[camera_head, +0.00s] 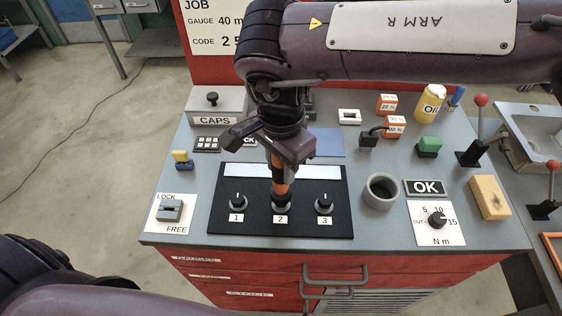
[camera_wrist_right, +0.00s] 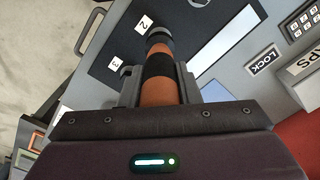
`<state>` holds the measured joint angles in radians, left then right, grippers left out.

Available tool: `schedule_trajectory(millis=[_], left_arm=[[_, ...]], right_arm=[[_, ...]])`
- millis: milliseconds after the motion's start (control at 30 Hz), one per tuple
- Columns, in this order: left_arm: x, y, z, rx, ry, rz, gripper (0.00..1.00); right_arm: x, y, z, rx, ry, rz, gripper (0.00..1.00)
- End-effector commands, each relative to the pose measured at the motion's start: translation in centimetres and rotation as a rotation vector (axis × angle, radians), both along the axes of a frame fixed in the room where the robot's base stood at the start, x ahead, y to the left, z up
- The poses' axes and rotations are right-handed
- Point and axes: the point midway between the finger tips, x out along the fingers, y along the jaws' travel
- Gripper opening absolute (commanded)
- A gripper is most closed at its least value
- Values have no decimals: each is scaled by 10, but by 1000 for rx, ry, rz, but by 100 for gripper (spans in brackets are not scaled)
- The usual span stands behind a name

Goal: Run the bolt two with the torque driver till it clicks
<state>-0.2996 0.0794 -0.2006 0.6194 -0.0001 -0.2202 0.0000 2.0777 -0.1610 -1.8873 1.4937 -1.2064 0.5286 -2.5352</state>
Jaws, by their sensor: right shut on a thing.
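My right gripper (camera_head: 279,163) is shut on the torque driver (camera_head: 280,187), an orange and black banded cylinder. The driver stands roughly upright, its lower end over the place marked 2 on the black plate (camera_head: 222,222). Bolt two is hidden under it, and I cannot tell whether they are engaged. The bolt at 1 (camera_head: 238,200) and the bolt at 3 (camera_head: 324,204) show on either side. In the right wrist view the driver (camera_wrist_right: 158,72) sits between the grey fingers. My left gripper is out of view; part of my left arm shows at lower left.
A grey round cup (camera_head: 380,192) stands beside the plate. A LOCK/FREE switch (camera_head: 170,210) is at left. A sponge (camera_head: 489,198) and red-knobbed lever (camera_head: 474,145) stand further right.

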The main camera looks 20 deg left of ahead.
Motion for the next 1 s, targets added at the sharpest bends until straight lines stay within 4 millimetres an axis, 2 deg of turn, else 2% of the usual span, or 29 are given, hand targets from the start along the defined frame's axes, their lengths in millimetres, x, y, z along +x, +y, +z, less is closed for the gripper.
schedule_trajectory(millis=[1000], left_arm=[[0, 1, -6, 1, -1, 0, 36]], right_arm=[[0, 0, -11, 0, 0, 0, 0]])
